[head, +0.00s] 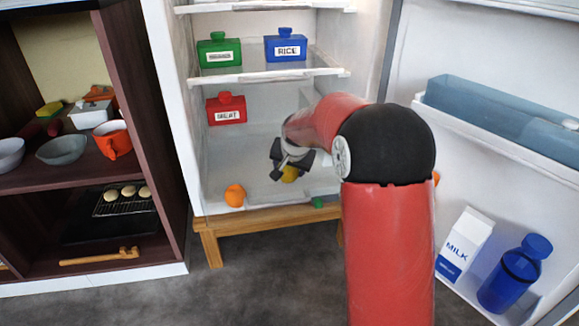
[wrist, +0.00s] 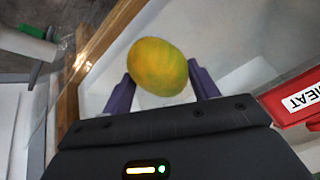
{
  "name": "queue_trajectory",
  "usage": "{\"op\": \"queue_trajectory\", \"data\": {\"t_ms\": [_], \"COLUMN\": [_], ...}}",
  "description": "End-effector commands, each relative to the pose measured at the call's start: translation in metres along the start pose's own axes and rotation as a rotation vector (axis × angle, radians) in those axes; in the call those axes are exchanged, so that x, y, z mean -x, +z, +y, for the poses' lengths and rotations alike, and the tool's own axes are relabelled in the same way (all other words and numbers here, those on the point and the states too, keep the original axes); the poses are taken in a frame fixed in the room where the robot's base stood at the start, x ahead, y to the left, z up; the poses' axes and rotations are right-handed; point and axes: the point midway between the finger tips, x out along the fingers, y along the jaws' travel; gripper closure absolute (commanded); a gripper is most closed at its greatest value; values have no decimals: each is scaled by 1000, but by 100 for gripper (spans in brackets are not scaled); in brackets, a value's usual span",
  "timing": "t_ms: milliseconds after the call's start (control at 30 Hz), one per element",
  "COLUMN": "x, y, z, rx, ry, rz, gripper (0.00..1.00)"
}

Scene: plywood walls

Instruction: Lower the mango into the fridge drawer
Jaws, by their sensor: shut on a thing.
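The mango (wrist: 158,67) is yellow-orange with a green tint and sits between the fingers of my gripper (wrist: 160,88) in the wrist view. My gripper is shut on it. My arm hides the drawer's right part.
An orange (head: 235,195) lies at the drawer's front left, and a green item (head: 318,203) at the front. A red box labelled MEAT (head: 226,108) stands behind. Green (head: 219,53) and blue RICE (head: 286,46) boxes are on the shelf (head: 270,75) above. The open door (head: 480,125) is right.

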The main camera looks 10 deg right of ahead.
Motion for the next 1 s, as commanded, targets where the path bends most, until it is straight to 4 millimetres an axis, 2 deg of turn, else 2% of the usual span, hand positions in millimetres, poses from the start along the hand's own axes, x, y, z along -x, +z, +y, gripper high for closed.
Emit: {"op": "queue_trajectory", "data": {"t_ms": [1000], "x": [-12], "y": [6], "z": [3], "rx": [0], "ry": [-1], "rz": [1], "gripper": [70]}}
